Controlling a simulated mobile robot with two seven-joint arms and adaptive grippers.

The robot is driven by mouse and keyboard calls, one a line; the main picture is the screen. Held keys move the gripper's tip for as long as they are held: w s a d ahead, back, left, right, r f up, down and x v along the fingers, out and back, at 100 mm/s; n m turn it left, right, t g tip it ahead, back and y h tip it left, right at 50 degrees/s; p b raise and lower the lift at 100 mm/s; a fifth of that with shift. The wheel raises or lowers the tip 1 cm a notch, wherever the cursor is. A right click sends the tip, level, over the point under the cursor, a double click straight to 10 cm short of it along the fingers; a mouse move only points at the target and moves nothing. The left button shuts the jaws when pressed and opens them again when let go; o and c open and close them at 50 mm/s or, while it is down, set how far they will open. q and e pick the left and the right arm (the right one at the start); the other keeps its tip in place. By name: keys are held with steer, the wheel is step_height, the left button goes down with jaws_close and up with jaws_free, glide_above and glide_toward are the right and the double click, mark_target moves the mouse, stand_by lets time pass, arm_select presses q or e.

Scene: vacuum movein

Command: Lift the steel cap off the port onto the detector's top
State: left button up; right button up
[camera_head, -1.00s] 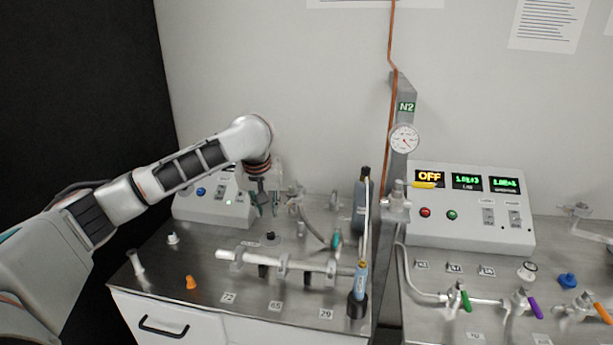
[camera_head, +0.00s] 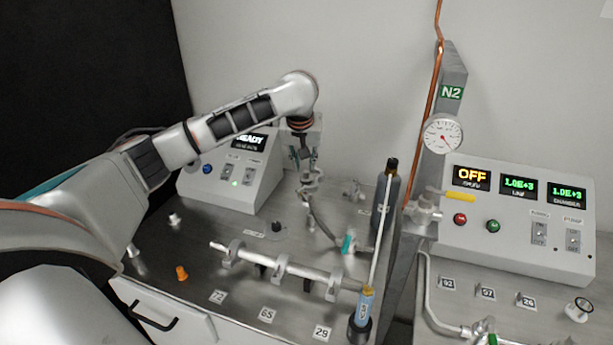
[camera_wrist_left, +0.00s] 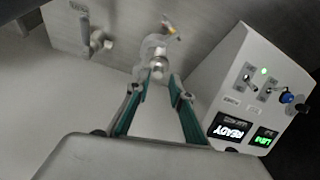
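My left gripper (camera_head: 304,160) hangs point-down over the steel port fitting (camera_head: 310,182) at the back of the left bench. In the left wrist view its teal fingers (camera_wrist_left: 156,84) are apart, with the bright steel cap (camera_wrist_left: 157,66) in line with the gap between their tips. I cannot tell whether the fingers touch it. The detector (camera_head: 215,178) is the white box with the READY display, left of the gripper; in the wrist view its white casing (camera_wrist_left: 222,62) is at the right. Its top is partly behind my arm. My right gripper is out of view.
A steel tube manifold (camera_head: 300,269) lies in front of the port. A leak-test wand (camera_head: 366,303) stands in a black holder near the bench's front. A grey N2 post (camera_head: 447,75) with a gauge (camera_head: 442,135) and a controller box (camera_head: 480,245) stand to the right.

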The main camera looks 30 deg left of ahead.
mark_target(306, 171)
arm_select(q)
steer(key=shift+w+x, duration=0.15)
steer(key=shift+x, duration=0.85)
steer(key=shift+w+x, duration=0.15)
steer(key=shift+x, duration=0.85)
steer(key=shift+r, duration=0.2)
jaws_close()
